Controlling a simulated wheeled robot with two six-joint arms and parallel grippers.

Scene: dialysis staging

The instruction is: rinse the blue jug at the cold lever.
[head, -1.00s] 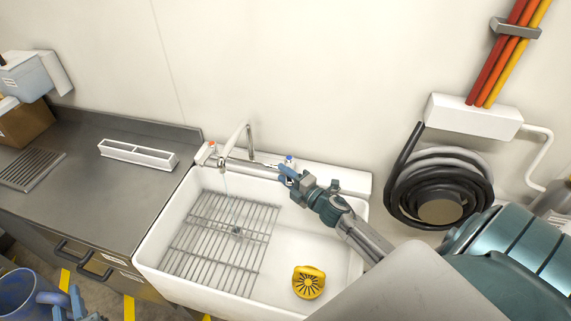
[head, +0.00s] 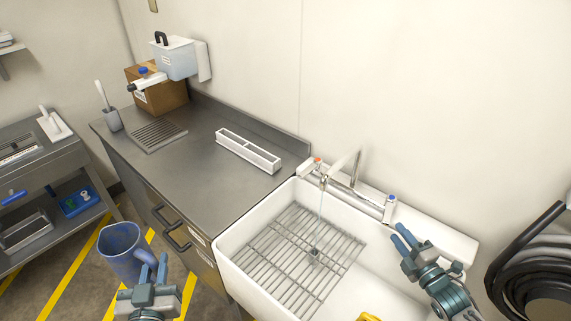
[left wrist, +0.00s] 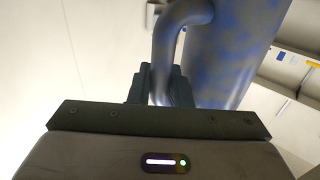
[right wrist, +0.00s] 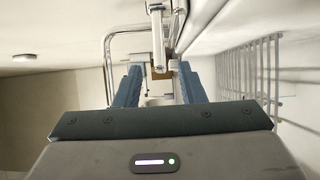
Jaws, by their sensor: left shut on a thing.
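The blue jug (head: 121,252), mottled blue and grey, hangs above the floor in front of the counter, left of the sink. My left gripper (head: 155,272) is shut on its handle; the left wrist view shows the handle (left wrist: 166,50) between the fingers and the jug's wall (left wrist: 225,50) beyond. The cold lever (head: 390,207), with a blue cap, is at the right end of the tap (head: 350,190). A thin stream of water (head: 321,215) falls from the spout. My right gripper (head: 408,243) is open and empty, just right of and nearer than the cold lever.
The white sink (head: 232,265) holds a wire rack (head: 300,255) and a partly cut-off yellow thing (head: 368,317). A red-capped lever (head: 312,165) is at the tap's left end. The steel counter (head: 205,185) carries a white divided tray (head: 247,152). A black hose coil (head: 535,265) hangs at right.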

